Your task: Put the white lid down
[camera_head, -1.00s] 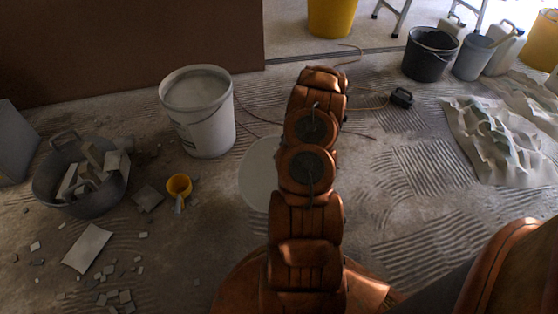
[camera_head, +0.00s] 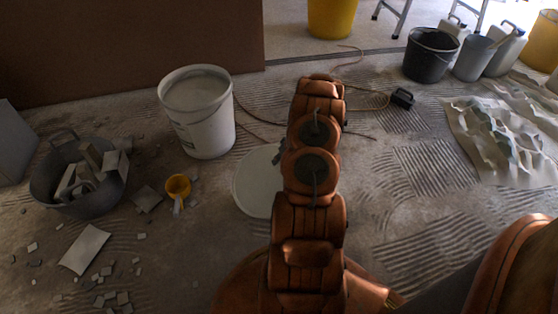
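The white lid (camera_head: 256,184) is a flat round disc left of my arm, over the rough floor. Its right part is hidden behind my arm. I cannot tell whether it touches the floor or hangs above it. My gripper is almost wholly hidden by my arm; a small dark part, likely of it, shows at the lid's upper right edge (camera_head: 279,156). Its fingers and their hold on the lid cannot be seen.
A white bucket (camera_head: 207,134) stands behind and left of the lid. A yellow cup-like tool (camera_head: 178,187), a grey tub (camera_head: 95,204) of rubble and broken tiles lie left. A cable and small black box (camera_head: 402,97) lie beyond. A crumpled sheet (camera_head: 505,145) lies right.

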